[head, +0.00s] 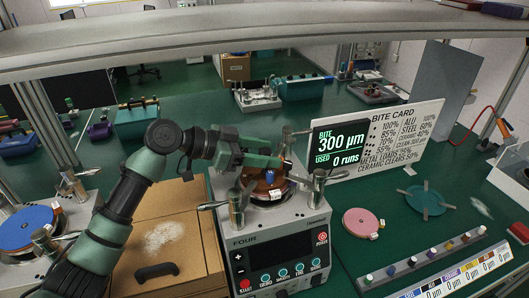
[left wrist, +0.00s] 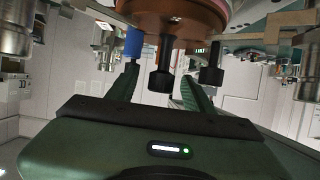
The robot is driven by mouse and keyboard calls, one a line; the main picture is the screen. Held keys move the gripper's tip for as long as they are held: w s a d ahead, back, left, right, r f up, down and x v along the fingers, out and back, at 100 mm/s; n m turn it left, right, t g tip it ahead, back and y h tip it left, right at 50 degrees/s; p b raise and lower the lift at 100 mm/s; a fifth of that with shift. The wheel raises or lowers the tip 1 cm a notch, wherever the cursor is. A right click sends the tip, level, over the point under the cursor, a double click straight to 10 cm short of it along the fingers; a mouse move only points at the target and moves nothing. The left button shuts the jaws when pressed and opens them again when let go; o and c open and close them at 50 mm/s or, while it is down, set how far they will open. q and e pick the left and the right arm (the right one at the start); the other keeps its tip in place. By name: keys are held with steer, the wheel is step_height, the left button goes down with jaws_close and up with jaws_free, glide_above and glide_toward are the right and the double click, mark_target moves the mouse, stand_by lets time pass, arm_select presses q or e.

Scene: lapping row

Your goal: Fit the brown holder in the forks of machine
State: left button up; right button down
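The brown holder (head: 262,189) is over the round plate on top of the machine marked FOUR (head: 275,235), between its metal fork posts (head: 237,207). I cannot tell whether it is seated in the forks. A blue knob (head: 269,176) shows on it. My left gripper (head: 262,161) is just above and behind the holder, partly covering it. In the left wrist view the brown holder (left wrist: 175,20) is at the top, with black knobs hanging into view. My left gripper's fingers (left wrist: 160,82) stand apart with a black knob (left wrist: 160,76) between them, with gaps visible. My right gripper is not in view.
A bite card board (head: 390,135) and a black display (head: 340,143) stand behind the machine. A pink disc (head: 361,222) and a teal disc (head: 427,200) lie to the right. A long tray of knobs (head: 425,262) is in front. A blue-topped disc (head: 27,226) is at left.

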mark_target(265, 150)
arm_select(q)
steer(key=shift+f, duration=0.1)
step_height(265, 150, up, 20)
steer(key=b, duration=0.3)
steer(key=shift+b, duration=0.4)
